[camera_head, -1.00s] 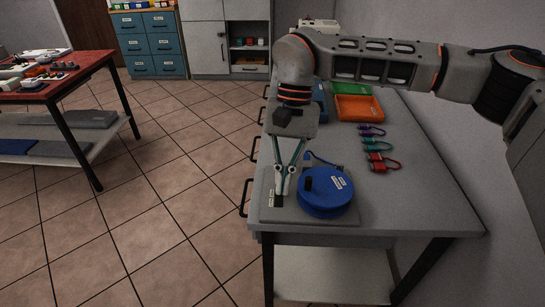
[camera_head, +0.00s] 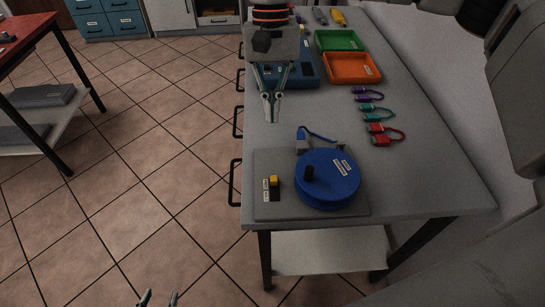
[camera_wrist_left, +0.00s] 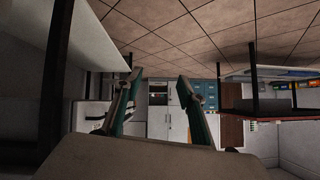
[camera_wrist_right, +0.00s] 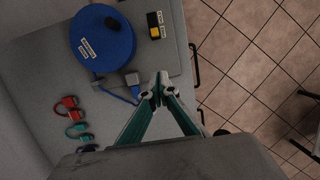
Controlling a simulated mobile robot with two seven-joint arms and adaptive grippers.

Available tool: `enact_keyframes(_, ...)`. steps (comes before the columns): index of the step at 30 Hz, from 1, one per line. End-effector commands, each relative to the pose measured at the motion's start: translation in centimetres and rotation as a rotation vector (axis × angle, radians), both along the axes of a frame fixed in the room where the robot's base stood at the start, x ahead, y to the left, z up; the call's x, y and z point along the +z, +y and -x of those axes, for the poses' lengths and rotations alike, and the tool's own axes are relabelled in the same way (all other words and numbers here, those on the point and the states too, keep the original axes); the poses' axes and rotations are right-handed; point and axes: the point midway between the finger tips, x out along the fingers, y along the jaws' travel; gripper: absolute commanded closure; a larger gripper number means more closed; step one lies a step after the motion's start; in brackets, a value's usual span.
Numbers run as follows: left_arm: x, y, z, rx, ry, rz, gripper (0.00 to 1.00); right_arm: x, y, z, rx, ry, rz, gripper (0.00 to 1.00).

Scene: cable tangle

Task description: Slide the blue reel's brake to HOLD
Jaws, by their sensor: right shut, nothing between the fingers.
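The blue reel (camera_head: 328,181) lies on a grey base plate (camera_head: 258,212) at the table's near end, with a dark knob on top. Left of it, the brake's yellow slider (camera_head: 274,181) sits at the far end of a dark slot; the two white labels beside it are too small to read. The right wrist view also shows the slider (camera_wrist_right: 155,32). My right gripper (camera_head: 271,119) is shut and empty, above the table beyond the plate, apart from reel and brake. My left gripper (camera_head: 158,300) is low over the floor; its fingers (camera_wrist_left: 159,80) stand apart, empty.
A blue cable runs from the reel to a grey plug (camera_wrist_right: 131,79) behind it. Purple, teal and red cable loops (camera_head: 380,134) lie to the right. Handles line the table's left edge.

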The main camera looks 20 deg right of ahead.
Motion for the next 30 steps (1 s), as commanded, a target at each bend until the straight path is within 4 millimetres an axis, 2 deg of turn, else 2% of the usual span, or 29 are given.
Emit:
enact_keyframes(5, -0.2, 0.0, 0.1, 0.0, 0.003, 0.0, 0.6, -1.0, 0.0, 0.2, 0.0, 0.003, 0.0, 1.0)
enact_keyframes(8, -0.5, 0.0, 0.2, 0.0, 0.007, -0.001, 0.6, -2.4, 0.1, 0.6, 0.0, 0.006, 0.0, 1.0)
enact_keyframes(20, -0.7, 0.2, -0.1, -0.001, 0.002, -0.008, 0.6, -9.9, 0.7, 2.4, 0.001, 0.006, -0.001, 1.0)
enact_keyframes(24, 0.0, 0.2, -0.5, 0.0, -0.009, -0.008, 0.6, -9.7, 1.2, 4.3, 0.004, -0.001, -0.002, 1.0)
enact_keyframes(30, 0.0, 0.2, -0.5, 0.0, -0.01, -0.007, 0.6, -9.7, 1.7, 5.9, 0.002, 0.0, -0.001, 1.0)
